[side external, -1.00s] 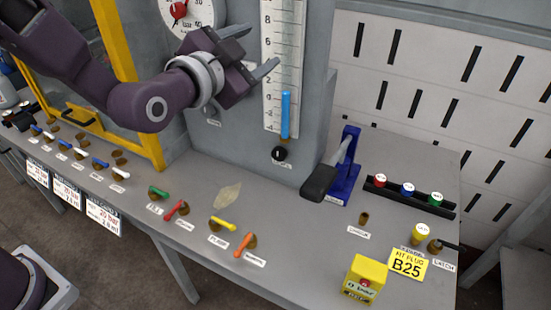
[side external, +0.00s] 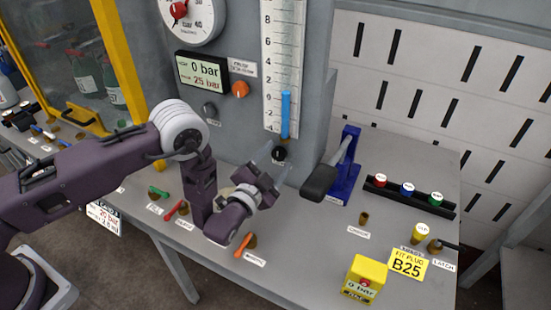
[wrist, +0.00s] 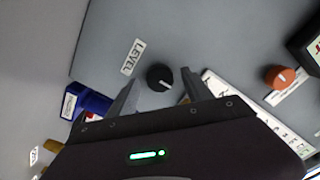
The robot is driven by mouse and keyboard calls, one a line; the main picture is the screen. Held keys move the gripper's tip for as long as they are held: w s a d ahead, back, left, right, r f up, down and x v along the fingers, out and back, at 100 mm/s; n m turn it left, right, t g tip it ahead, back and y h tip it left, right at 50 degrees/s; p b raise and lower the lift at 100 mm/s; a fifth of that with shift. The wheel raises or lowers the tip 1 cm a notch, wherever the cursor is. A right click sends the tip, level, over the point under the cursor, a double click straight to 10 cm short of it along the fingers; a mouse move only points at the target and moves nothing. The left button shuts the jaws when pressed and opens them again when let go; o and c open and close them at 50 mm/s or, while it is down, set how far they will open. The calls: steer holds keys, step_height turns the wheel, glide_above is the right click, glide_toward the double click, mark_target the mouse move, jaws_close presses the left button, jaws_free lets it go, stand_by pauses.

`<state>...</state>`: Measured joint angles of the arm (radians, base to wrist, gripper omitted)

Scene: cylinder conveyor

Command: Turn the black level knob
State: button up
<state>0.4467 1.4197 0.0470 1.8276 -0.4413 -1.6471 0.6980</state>
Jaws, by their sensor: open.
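The black level knob (side external: 279,154) sits on the grey upright panel below the level scale, partly behind my fingers in the side view. In the wrist view the round knob (wrist: 159,77) shows a white pointer line, with the "LEVEL" label (wrist: 133,57) to its left. My gripper (side external: 269,162) is open and points at the panel close to the knob. In the wrist view the two fingers of my gripper (wrist: 160,84) stand on either side of the knob, with gaps visible. I cannot tell how far the fingertips are from the panel.
The level scale (side external: 272,60) with its blue column (side external: 286,115) rises above the knob. A blue lever stand (side external: 346,165) with a dark handle (side external: 319,183) is close on the right. An orange knob (side external: 240,90) is up left; orange (side external: 242,246) and other levers lie below.

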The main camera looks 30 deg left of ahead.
steer(key=shift+w, duration=0.2)
jaws_close()
steer(key=shift+n, duration=0.3)
steer(key=n, duration=0.5)
steer(key=shift+n, duration=0.4)
steer(key=n, duration=0.5)
steer(key=shift+n, duration=0.3)
